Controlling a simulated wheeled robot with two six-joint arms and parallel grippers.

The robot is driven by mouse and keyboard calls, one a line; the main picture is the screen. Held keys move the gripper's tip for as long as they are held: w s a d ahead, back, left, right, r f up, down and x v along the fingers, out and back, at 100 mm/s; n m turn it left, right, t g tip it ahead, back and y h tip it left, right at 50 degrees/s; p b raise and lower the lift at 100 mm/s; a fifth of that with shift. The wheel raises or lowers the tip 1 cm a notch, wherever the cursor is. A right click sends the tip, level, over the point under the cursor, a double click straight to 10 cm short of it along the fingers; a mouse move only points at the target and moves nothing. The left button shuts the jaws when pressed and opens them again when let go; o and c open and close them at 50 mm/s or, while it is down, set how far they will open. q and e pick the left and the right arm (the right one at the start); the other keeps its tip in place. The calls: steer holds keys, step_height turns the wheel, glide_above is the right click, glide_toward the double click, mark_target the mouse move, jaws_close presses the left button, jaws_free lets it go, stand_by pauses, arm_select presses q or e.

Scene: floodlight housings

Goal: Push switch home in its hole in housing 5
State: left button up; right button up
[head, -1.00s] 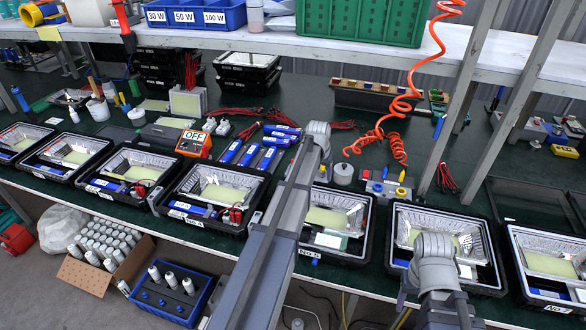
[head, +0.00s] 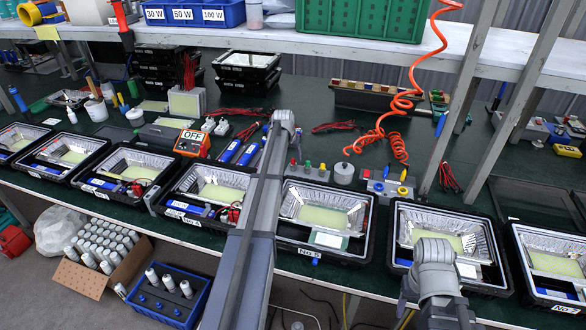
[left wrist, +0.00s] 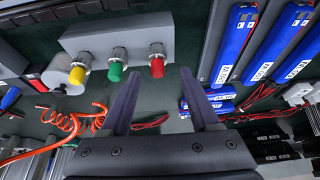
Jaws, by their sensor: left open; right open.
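Housing 5 (head: 349,250), a black open case with a silver reflector and a pale yellow panel, stands on the bench just right of my left arm. Its front wall bears the "No 5" label, and a small blue part (head: 316,261) beside it may be the switch; how deep it sits cannot be told. My right gripper (head: 403,291) shows only in part, low before the housing to the right.
A grey block with red, green and yellow knobs (left wrist: 117,72) lies before my left jaws. Blue battery packs (left wrist: 236,45) lie to their right. An orange coiled hose (head: 398,105) hangs behind housing 5. Other housings (head: 452,216) stand close on both sides.

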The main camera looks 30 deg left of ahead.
mark_target(292, 160)
arm_select(q)
steer(key=shift+d+b+x, duration=0.2)
steer(key=shift+b+x, duration=2.35)
steer(key=shift+x, duration=0.1)
steer(key=shift+s, duration=0.2)
jaws_close()
